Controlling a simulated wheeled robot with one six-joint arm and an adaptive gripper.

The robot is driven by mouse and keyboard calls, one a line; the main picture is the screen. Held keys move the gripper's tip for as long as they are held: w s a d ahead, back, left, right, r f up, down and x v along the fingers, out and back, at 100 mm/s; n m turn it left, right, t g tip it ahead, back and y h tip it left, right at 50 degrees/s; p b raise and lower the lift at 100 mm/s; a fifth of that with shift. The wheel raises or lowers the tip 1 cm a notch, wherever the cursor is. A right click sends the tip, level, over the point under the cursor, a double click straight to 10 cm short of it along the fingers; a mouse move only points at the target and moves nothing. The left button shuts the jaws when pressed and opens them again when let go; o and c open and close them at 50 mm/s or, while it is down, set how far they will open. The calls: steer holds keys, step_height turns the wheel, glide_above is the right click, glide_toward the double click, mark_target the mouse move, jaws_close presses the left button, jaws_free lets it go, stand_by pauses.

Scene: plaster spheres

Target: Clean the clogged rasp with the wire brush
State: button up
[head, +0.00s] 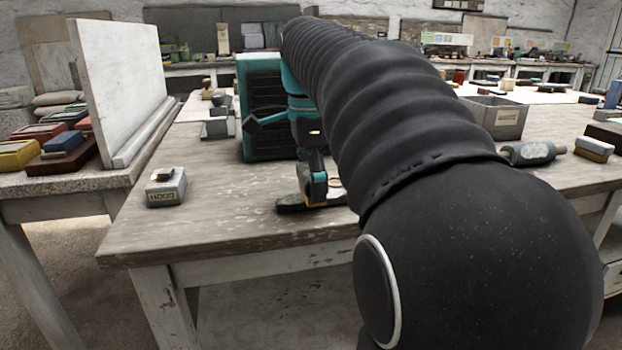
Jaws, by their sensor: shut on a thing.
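My gripper (315,186) points down near the front edge of the worktable (230,225). It is shut on a dark, flat, elongated tool (290,206) at or just above the tabletop. I cannot tell whether this tool is the wire brush or the rasp. The fingers and my large black arm hide part of it and the table to its right. No second tool can be clearly made out as the brush or rasp.
A grey labelled block (166,187) sits left on the table. A teal and black ribbed case (262,85) stands behind my gripper. A grey bin (497,117) and a roller-like cylinder (530,153) are at right. A white upright panel (120,85) stands on the left bench.

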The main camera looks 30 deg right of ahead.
steer(key=shift+s+a+b, duration=0.15)
steer(key=shift+s+a, duration=0.05)
steer(key=shift+s, duration=0.4)
steer(key=shift+s+a+b, duration=0.15)
steer(key=shift+s, duration=0.45)
steer(key=shift+w, duration=0.1)
steer(key=shift+w+d+r+p, duration=0.1)
steer(key=shift+w+d+p, duration=0.2)
steer(key=shift+w+p, duration=0.45)
steer(key=shift+w+d, duration=0.2)
steer(key=shift+w, duration=0.5)
steer(key=shift+w+d, duration=0.15)
steer(key=shift+w, duration=0.5)
steer(key=shift+s, duration=0.15)
steer(key=shift+s+a+b, duration=0.2)
steer(key=shift+s+b, duration=0.05)
steer(key=shift+s, duration=0.45)
steer(key=shift+s+a+b, duration=0.2)
steer(key=shift+s+a, duration=0.05)
steer(key=shift+s, duration=0.4)
steer(key=shift+s+a+b, duration=0.2)
steer(key=shift+s+b, duration=0.05)
steer(key=shift+s, duration=0.45)
